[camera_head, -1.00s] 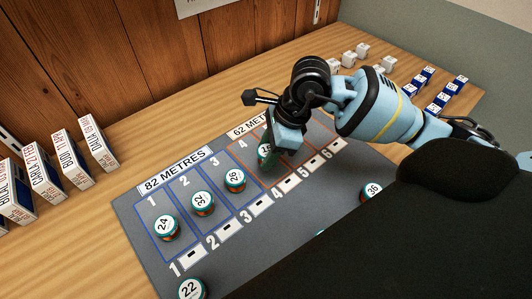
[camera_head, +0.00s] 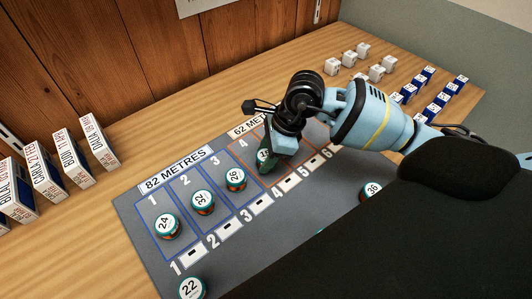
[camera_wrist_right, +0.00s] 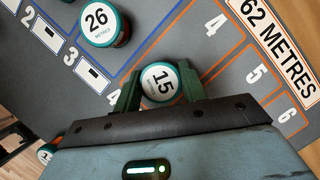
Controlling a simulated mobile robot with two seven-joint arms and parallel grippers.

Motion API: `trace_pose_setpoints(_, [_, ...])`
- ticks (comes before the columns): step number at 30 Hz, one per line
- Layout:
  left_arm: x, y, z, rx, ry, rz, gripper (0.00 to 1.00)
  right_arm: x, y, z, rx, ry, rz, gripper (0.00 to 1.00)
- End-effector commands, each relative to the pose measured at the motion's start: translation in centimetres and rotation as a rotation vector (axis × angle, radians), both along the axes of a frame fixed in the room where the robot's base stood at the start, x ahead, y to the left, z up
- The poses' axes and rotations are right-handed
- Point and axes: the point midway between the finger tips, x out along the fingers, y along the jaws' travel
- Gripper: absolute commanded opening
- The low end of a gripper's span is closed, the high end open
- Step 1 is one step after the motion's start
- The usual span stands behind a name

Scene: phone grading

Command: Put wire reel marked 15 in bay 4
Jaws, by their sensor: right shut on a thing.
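The wire reel marked 15 (camera_wrist_right: 161,82) is between the green fingers of my right gripper (camera_wrist_right: 158,90), which is shut on it. In the head view the reel (camera_head: 264,157) shows only in part, behind my right gripper (camera_head: 268,158). The reel is over or on the lower part of bay 4 (camera_head: 245,150), outlined in orange; I cannot tell whether it touches the mat. My left gripper is not in view.
Reels 24 (camera_head: 166,226), 32 (camera_head: 203,202) and 26 (camera_head: 235,179) stand in bays 1, 2 and 3. Reel 22 (camera_head: 192,288) and reel 36 (camera_head: 371,191) are on the grey mat (camera_head: 135,215) outside the bays. Small boxes (camera_head: 85,150) stand at left; white and blue blocks lie at back right.

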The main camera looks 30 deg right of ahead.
Motion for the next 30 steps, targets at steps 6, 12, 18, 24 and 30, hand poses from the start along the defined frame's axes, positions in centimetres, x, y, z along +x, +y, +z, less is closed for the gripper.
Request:
trace_pose_setpoints(6, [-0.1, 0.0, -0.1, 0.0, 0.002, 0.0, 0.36, 0.0, 0.0, -0.2, 0.0, 0.0, 0.0, 0.62])
trace_pose_setpoints(12, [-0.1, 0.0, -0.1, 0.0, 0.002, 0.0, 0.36, 0.0, 0.0, -0.1, 0.0, 0.0, 0.0, 0.63])
trace_pose_setpoints(18, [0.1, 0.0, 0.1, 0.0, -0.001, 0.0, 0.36, 0.0, -0.2, 0.5, -0.001, -0.002, -0.001, 0.63])
trace_pose_setpoints(24, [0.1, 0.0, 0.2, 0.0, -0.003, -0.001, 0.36, -0.5, -1.3, 3.4, -0.002, -0.005, -0.001, 0.63])
trace_pose_setpoints(30, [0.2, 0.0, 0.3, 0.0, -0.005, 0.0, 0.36, -1.2, -2.7, 7.1, -0.002, -0.004, -0.002, 0.63])
